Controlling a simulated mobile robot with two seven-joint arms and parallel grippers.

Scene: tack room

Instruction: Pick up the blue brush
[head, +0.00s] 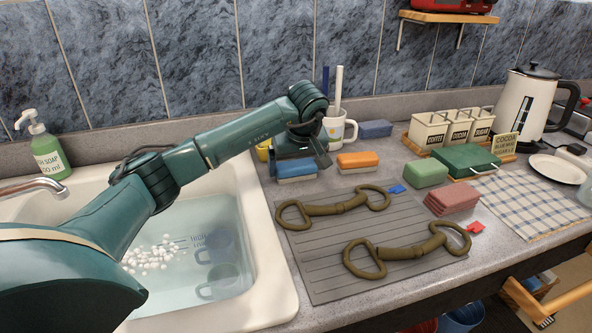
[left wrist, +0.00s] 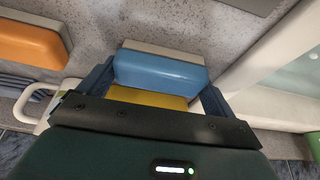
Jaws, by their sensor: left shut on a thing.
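The blue brush (head: 296,171), a blue block on a pale base, is on the counter just right of the sink in the head view. My left gripper (head: 303,152) is over it, with its arm reaching across the sink. In the left wrist view the blue brush (left wrist: 160,70) sits between the two fingers, and the gripper is shut on it. The gripper hides part of the brush in the head view. I cannot tell any gap between brush and counter. My right gripper is not in view.
An orange brush (head: 357,160) lies close to the right. A white mug (head: 338,128) and a yellow item (head: 263,150) stand behind. Two olive bits lie on a ribbed grey mat (head: 327,270) in front. The water-filled sink (head: 262,262) is at left.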

